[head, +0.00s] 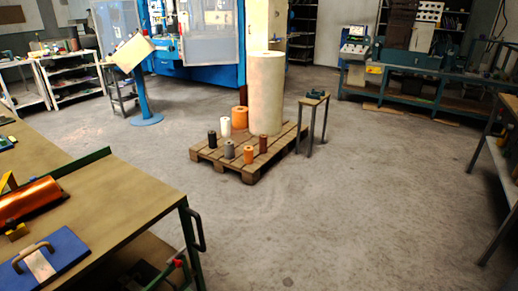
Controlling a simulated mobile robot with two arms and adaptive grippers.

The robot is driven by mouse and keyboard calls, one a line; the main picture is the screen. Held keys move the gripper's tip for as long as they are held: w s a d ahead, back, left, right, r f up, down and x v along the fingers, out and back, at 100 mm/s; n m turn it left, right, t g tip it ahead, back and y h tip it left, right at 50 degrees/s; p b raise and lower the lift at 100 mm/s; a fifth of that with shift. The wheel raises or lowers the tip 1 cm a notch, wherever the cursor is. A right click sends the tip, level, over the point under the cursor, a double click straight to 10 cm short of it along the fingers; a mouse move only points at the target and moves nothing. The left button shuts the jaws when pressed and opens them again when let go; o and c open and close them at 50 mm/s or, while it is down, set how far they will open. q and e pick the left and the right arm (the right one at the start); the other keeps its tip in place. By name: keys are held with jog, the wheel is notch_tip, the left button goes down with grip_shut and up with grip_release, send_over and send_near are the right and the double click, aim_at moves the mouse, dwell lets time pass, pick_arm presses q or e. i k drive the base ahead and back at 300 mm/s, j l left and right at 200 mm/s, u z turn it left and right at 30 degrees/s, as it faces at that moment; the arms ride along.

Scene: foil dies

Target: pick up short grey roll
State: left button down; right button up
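A short grey roll (229,149) stands upright on a wooden pallet (255,178) in the middle of the head view, near the pallet's front left edge. A darker, almost black roll (212,139) stands just left of it, and a small orange roll (249,155) stands to its right. A dark brown roll (263,144), a white roll (225,126) and a wider orange roll (240,117) stand further back or right. A tall cream roll (265,90) rises at the back of the pallet. Neither of my grippers is in view.
A workbench (110,205) with a copper-coloured roll (30,200) and a blue plate (55,258) fills the lower left. A small stand (315,103) is close to the pallet's right. Open grey floor (330,220) lies in front and to the right.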

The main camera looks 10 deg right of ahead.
aim_at(229, 150)
jog(key=i+l+z, duration=0.35)
jog(key=i+z, duration=0.15)
jog(key=i, duration=0.4)
jog(key=i+z, duration=0.45)
jog(key=i, duration=0.45)
jog(key=i+j+u, duration=0.15)
jog(key=i+u, duration=0.65)
jog(key=i+l+u, duration=0.1)
jog(key=i+u, duration=0.3)
jog(key=i+l+u, duration=0.2)
jog(key=u, duration=0.2)
jog(key=i+j+u, duration=0.2)
jog(key=i+u, duration=0.2)
jog(key=i, duration=0.35)
jog(key=i+u, duration=0.4)
jog(key=i, duration=0.35)
